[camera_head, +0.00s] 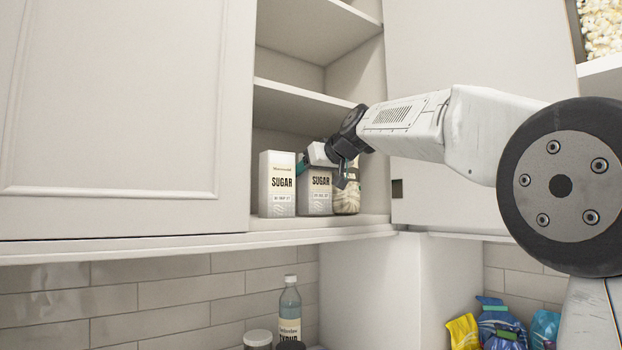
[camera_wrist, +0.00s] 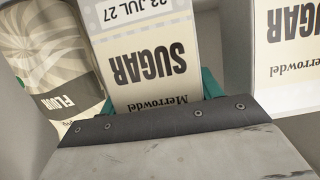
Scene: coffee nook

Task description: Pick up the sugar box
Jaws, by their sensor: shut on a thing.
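Two sugar boxes stand side by side on the lowest shelf of the open wall cupboard. My gripper (camera_head: 325,168) is at the right sugar box (camera_head: 318,198) and is shut on it, near its top. In the wrist view this held sugar box (camera_wrist: 150,60) appears upside down, with teal finger parts at both its sides. The left sugar box (camera_head: 277,185) stands just left of it; it also shows at the right edge of the wrist view (camera_wrist: 288,50). Part of the held box's upper front is hidden by my gripper.
A flour bag (camera_head: 347,196) stands close on the right of the held box and shows in the wrist view (camera_wrist: 55,60). Cupboard doors flank the opening, and a shelf board (camera_head: 300,105) lies above. Below stand a syrup bottle (camera_head: 290,310) and colourful bags (camera_head: 497,322).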

